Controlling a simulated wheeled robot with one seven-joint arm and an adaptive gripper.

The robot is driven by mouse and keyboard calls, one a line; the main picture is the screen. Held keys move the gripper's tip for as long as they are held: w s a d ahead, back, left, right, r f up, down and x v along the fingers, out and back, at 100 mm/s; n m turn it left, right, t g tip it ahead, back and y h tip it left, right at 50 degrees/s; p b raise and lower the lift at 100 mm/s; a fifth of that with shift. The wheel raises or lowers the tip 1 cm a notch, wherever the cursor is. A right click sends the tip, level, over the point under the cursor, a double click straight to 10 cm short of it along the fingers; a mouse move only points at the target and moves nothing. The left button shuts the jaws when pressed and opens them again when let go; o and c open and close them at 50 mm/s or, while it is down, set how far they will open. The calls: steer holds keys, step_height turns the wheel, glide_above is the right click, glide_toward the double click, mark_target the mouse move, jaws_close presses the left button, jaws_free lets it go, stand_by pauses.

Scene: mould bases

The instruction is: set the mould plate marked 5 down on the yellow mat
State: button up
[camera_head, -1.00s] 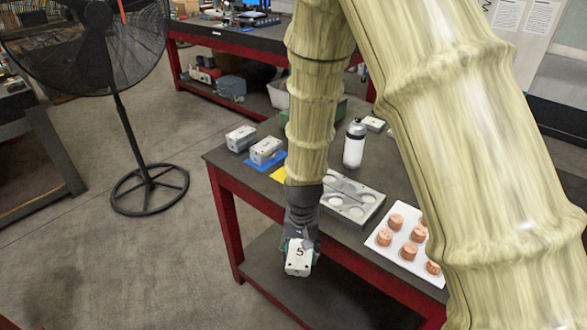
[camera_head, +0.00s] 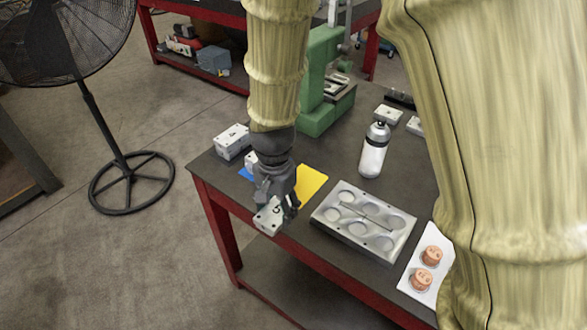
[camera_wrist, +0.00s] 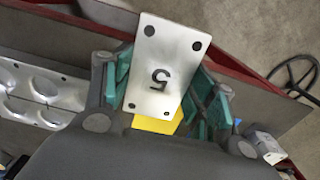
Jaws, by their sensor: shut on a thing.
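The mould plate marked 5 (camera_head: 268,217) is a light metal block with dark corner holes. My gripper (camera_head: 277,205) is shut on it and holds it near the table's front edge in the head view. In the wrist view the plate (camera_wrist: 158,72) sits between the teal finger pads of my gripper (camera_wrist: 160,85), its 5 facing the camera. The yellow mat (camera_head: 312,181) lies on the table just behind and to the right of my gripper, partly hidden by it. A bit of the mat (camera_wrist: 158,125) shows below the plate in the wrist view.
A blue mat (camera_head: 245,173) with a block on it lies left of my gripper, beside another block (camera_head: 233,141). A six-cavity metal mould (camera_head: 362,222), a bottle (camera_head: 374,150), a green press (camera_head: 318,85) and a white tray (camera_head: 418,282) with copper pieces share the table.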

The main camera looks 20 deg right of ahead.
steer(key=p, duration=0.5)
glide_above(301, 185)
steer(key=shift+s+a+f, duration=0.25)
steer(key=shift+a+f, duration=0.05)
steer(key=shift+f, duration=0.1)
steer(key=shift+w+d+f, duration=0.15)
steer(key=shift+w+d, duration=0.2)
steer(key=shift+f+p, duration=1)
steer(key=shift+f, duration=0.75)
steer(key=o, duration=1.4)
steer(key=shift+s+f, duration=0.1)
steer(key=shift+f, duration=0.05)
steer(key=shift+r, duration=0.25)
steer(key=shift+r+b, duration=2.1)
steer(key=shift+r, duration=3.85)
steer(key=shift+a, duration=0.15)
